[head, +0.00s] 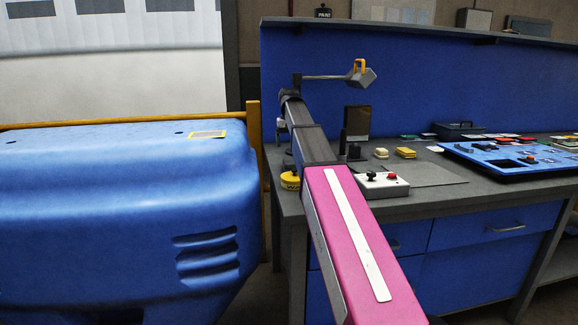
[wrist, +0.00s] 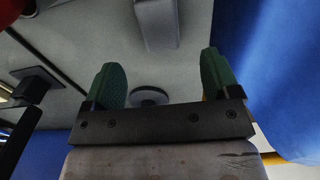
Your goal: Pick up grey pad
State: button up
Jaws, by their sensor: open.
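My gripper (wrist: 158,75) is open in the wrist view, its two green fingers apart with nothing between their tips. A round grey disc (wrist: 148,95) shows in the gap between the fingers, farther off against a grey surface. It may be the grey pad; I cannot tell for sure. In the head view my pink and dark arm reaches away over the left end of the bench, and my gripper is hidden there. No grey pad can be made out clearly in the head view.
The grey bench (head: 443,207) has a blue back panel (head: 440,85). A bar holds a grey block with a yellow handle (head: 362,73) above it. A button box (head: 382,185), yellow pads (head: 405,152) and a blue tray (head: 482,156) lie rightward. A blue machine (head: 110,200) stands left.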

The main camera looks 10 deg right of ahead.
aim_at(290, 161)
notch_tip(290, 161, down, 9)
jog(key=shift+r, duration=0.1)
dwell(0.4)
jog(key=c, duration=1)
